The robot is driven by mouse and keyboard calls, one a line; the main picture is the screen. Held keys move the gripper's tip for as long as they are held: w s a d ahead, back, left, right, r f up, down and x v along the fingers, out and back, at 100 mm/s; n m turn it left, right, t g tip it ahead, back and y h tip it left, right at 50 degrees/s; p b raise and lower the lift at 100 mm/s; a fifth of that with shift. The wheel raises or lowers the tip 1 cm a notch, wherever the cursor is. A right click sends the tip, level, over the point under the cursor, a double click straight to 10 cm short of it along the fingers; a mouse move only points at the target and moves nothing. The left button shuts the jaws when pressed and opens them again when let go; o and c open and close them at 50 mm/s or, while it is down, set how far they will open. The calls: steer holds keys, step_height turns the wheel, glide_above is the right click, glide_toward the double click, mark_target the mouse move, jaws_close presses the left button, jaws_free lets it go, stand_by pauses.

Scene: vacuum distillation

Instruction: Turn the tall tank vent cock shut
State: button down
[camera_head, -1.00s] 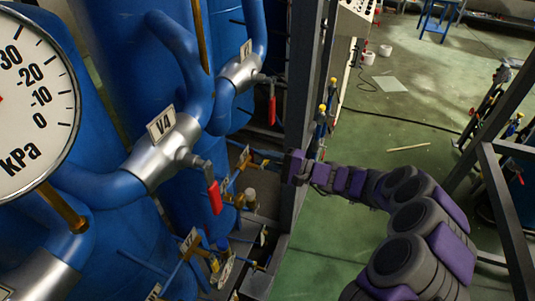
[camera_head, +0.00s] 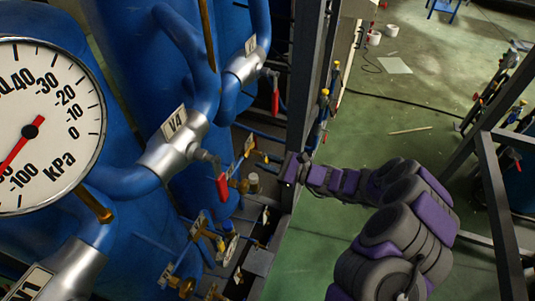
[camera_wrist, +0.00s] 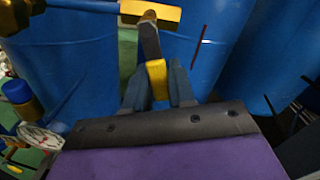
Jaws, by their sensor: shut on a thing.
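My gripper (camera_wrist: 158,78) is shut on the yellow tip (camera_wrist: 157,72) of a small lever in the wrist view. The lever's dark grey shank (camera_wrist: 149,38) runs up from between my fingers to a yellow-brass body (camera_wrist: 150,13) at the top edge. This looks like the vent cock's handle; I cannot read a tag on it. In the head view my gripper (camera_head: 281,167) is beside the steel frame post, close to a tagged brass cock (camera_head: 249,146) on thin blue piping. The fingertips are too small and dark there to make out.
Blue tanks (camera_wrist: 70,60) stand close behind the lever. The head view shows a kPa gauge (camera_head: 60,110), valve V4 (camera_head: 172,148) with a red handle (camera_head: 222,187), and several brass cocks below. A steel post (camera_head: 306,90) stands beside my gripper.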

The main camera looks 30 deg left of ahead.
steer(key=shift+s+d+f+m+p, duration=0.1)
steer(key=shift+s+m+p, duration=0.35)
steer(key=shift+m, duration=0.55)
steer(key=shift+s+f+m+p, duration=0.1)
steer(key=shift+s+m+p, duration=0.3)
steer(key=shift+m, duration=0.6)
steer(key=c, duration=1)
jaws_free()
steer(key=shift+c, duration=0.2)
steer(key=w+d+p, duration=0.2)
steer(key=d, duration=1.5)
